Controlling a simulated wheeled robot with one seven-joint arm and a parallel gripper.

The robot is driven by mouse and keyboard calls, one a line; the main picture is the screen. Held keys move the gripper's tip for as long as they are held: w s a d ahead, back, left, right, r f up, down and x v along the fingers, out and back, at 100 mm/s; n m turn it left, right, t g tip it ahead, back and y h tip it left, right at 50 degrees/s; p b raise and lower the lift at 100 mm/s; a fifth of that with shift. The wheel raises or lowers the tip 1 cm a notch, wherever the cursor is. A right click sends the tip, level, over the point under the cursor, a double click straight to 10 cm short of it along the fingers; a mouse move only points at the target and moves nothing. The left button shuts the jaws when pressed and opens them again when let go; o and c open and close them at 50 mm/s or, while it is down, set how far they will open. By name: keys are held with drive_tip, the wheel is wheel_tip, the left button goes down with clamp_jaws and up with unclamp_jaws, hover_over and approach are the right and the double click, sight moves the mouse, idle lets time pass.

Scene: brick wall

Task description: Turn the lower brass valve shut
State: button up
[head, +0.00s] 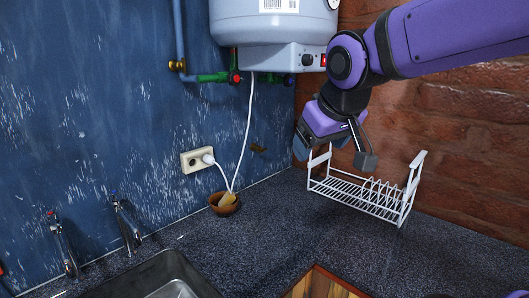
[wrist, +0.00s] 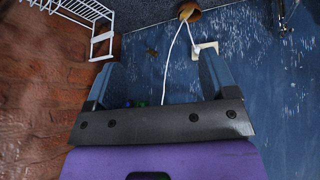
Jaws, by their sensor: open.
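A brass fitting (head: 177,66) sits on the blue wall at upper left, joining a blue pipe to a green pipe (head: 212,77) with a red part at its end. I cannot tell whether either is the lower brass valve. My gripper (head: 334,152) is open and empty, hanging in front of the wall corner above the dish rack, apart from both. In the wrist view its fingers (wrist: 160,65) are spread wide.
A white water heater (head: 270,25) hangs above. A white wire rack (head: 362,195) stands on the dark counter (head: 285,235) below my gripper. A socket (head: 192,160) with a white cable, a brown bowl (head: 222,207), taps (head: 127,222) and a sink (head: 160,280) are left.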

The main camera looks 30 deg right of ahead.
drive_tip(key=w+d+n+t, duration=0.1)
drive_tip(key=w+d+t, duration=0.15)
drive_tip(key=w, duration=1.15)
drive_tip(key=w+d+n+t, duration=0.1)
drive_tip(key=w+d, duration=0.2)
drive_tip(key=w, duration=1.2)
drive_tip(key=w+d+f+n+t+y, duration=0.1)
drive_tip(key=w+d+f+t, duration=0.15)
drive_tip(key=w+f, duration=0.4)
drive_tip(key=w+d+f+n+t+y, duration=0.1)
drive_tip(key=w+d+f, duration=0.2)
drive_tip(key=w, duration=0.6)
drive_tip(key=n+t+y, duration=0.1)
drive_tip(key=t+y, duration=0.3)
drive_tip(key=y, duration=0.2)
approach(264, 150)
drive_tip(key=x, duration=1)
drive_tip(key=shift+w+f, duration=0.15)
drive_tip(key=shift+w, duration=0.05)
